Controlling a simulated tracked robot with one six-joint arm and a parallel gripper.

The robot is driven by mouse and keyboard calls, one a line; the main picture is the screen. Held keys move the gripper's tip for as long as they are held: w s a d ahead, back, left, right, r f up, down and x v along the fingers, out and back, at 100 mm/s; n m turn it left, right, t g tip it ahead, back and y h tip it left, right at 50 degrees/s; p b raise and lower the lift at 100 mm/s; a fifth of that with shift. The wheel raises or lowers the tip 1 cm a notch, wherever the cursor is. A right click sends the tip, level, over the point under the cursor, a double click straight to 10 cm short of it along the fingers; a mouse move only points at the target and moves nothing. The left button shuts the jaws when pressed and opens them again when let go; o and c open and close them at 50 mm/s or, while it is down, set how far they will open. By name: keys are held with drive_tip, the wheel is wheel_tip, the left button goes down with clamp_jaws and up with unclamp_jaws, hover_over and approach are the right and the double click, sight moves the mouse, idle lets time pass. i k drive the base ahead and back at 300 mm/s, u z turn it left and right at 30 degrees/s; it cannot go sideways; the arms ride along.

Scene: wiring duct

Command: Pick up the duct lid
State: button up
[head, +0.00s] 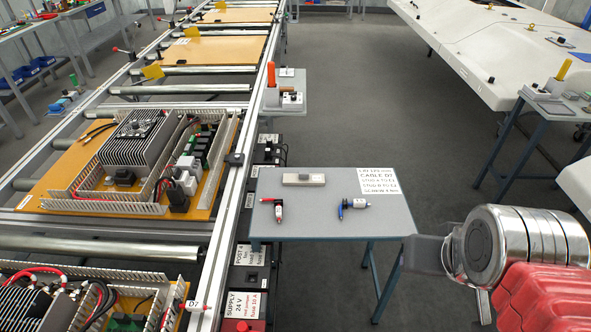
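The duct lid (304,180) appears to be the short beige strip with a grey block on top. It lies flat near the back edge of the small grey table (310,222), left of the white label. My gripper (412,252) reaches in from the right, beside the table's front right corner. It is well apart from the strip, to its right and nearer the camera. Its grey fingers are seen side-on, so I cannot tell whether they are open. Nothing shows held in it. The open slotted ducts (219,160) are on the orange panel (50,190) on the conveyor.
A printed label (379,184) lies at the back right. The conveyor rail (240,165) runs along the left. Open floor lies behind the table.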

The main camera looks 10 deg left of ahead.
sight(302, 179)
drive_tip(key=u, duration=0.5)
drive_tip(key=i, duration=0.95)
drive_tip(key=u, duration=0.5)
